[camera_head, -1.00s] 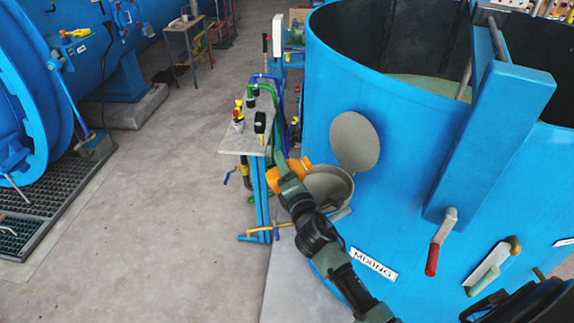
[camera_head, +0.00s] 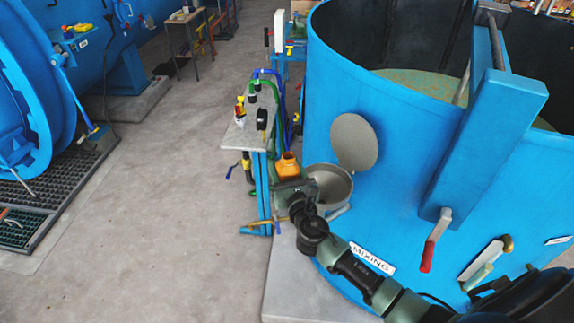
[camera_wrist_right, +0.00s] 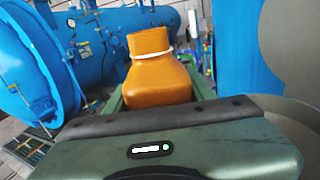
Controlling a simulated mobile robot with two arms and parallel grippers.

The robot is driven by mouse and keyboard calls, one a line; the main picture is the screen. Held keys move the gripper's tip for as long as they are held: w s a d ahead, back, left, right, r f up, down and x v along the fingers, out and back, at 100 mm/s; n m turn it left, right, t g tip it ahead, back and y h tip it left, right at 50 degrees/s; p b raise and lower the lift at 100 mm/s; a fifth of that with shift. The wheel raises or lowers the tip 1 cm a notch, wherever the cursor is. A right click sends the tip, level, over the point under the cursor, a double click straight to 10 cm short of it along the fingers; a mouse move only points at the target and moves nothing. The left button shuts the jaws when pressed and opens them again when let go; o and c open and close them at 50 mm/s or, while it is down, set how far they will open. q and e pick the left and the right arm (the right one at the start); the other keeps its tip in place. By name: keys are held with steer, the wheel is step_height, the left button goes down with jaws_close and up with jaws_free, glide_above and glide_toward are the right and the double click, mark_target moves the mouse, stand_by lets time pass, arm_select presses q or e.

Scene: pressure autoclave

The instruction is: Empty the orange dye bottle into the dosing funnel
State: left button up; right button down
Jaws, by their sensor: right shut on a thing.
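The orange dye bottle (camera_head: 289,166) stands roughly upright beside the dosing funnel, on its left in the head view. My right gripper (camera_head: 288,181) is shut on the bottle's body. In the right wrist view the bottle (camera_wrist_right: 155,78) sits between the two fingers (camera_wrist_right: 158,98), its neck with a white ring pointing up. The dosing funnel (camera_head: 337,190) is a grey round bowl on the side of the blue mixing tank. Its round lid (camera_head: 354,142) stands open above it. The bottle's contents cannot be seen. My left gripper is out of view.
The blue mixing tank (camera_head: 400,130) fills the right side. A small stand (camera_head: 240,135) with valves, a gauge and hoses is just left of the bottle. A red-handled lever (camera_head: 435,240) is on the tank.

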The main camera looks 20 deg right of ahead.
steer(key=shift+r, duration=1.5)
